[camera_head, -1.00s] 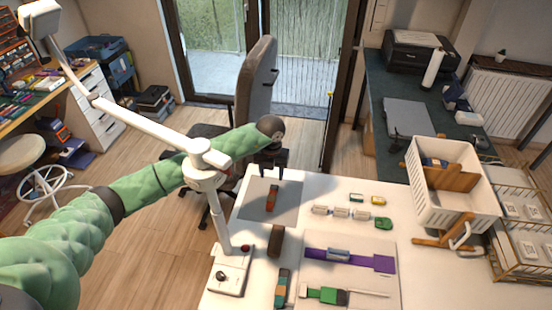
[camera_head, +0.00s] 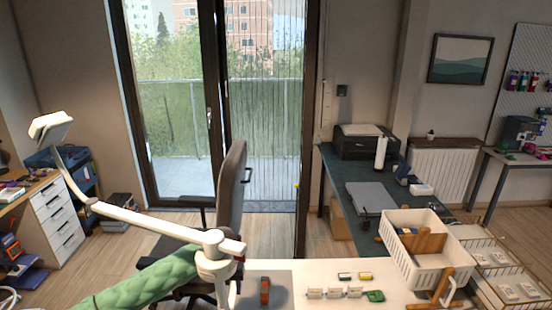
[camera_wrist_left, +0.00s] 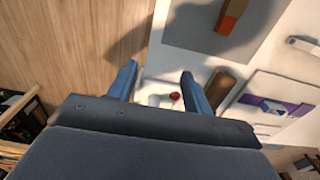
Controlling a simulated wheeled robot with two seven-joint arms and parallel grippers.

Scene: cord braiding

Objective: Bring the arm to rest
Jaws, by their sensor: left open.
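My green left arm (camera_head: 150,285) comes in from the lower left and passes behind the joint of the white desk lamp (camera_head: 213,250). The lamp hides most of its end; only a small dark part of my left gripper (camera_head: 240,259) shows there. In the left wrist view the two blue-grey fingers of my left gripper (camera_wrist_left: 157,85) stand apart, with nothing between them. Beyond them, below, are the white lamp base with a red knob (camera_wrist_left: 175,96) and a brown rounded piece (camera_wrist_left: 221,88). My right gripper is not in view.
An orange-brown block (camera_head: 265,290) lies on a grey mat (camera_wrist_left: 208,40) on the white table (camera_head: 310,270). A white basket (camera_head: 392,248) stands at the right. A chair (camera_head: 231,185) stands behind the table.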

